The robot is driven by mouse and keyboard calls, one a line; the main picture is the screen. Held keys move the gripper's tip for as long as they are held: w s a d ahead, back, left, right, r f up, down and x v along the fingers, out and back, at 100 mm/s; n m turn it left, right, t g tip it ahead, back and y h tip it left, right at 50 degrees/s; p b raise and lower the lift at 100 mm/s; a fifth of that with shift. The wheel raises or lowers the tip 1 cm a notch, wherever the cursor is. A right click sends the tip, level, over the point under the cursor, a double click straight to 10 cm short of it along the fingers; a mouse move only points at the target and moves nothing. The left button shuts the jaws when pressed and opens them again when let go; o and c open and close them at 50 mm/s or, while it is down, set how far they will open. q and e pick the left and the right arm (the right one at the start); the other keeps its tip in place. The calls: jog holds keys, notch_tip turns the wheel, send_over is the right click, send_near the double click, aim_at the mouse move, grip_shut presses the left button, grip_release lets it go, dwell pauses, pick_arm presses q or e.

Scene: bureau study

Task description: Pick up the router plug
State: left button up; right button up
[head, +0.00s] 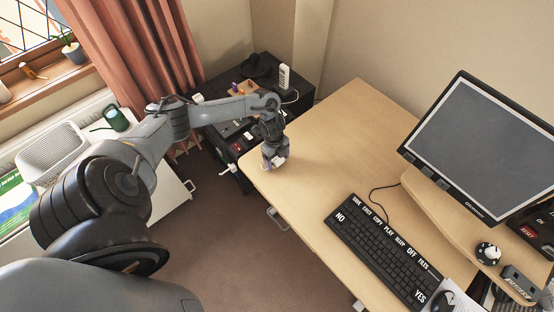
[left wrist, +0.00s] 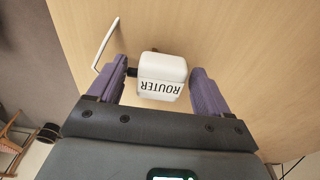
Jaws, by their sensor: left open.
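The router plug (left wrist: 163,73) is a white block marked ROUTER, with a dark part on its left side, in the left wrist view. It sits between the two purple fingers of my left gripper (left wrist: 158,88), which is open. The dark part comes close to the left finger; I cannot tell whether they touch. In the head view my left gripper (head: 275,161) points down at the left corner of the wooden desk (head: 340,130). A small white patch there may be the plug, mostly hidden by the fingers. My right gripper is not in view.
A keyboard (head: 385,248) and a monitor (head: 480,145) occupy the desk's right side. A dark cabinet (head: 305,92) with a white phone (head: 284,77) stands behind the gripper. The desk's middle is clear. A handle (head: 277,218) sticks out at the desk's side.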

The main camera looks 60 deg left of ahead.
pick_arm(q)
jog(key=c, duration=1)
jog(key=shift+r, duration=0.1)
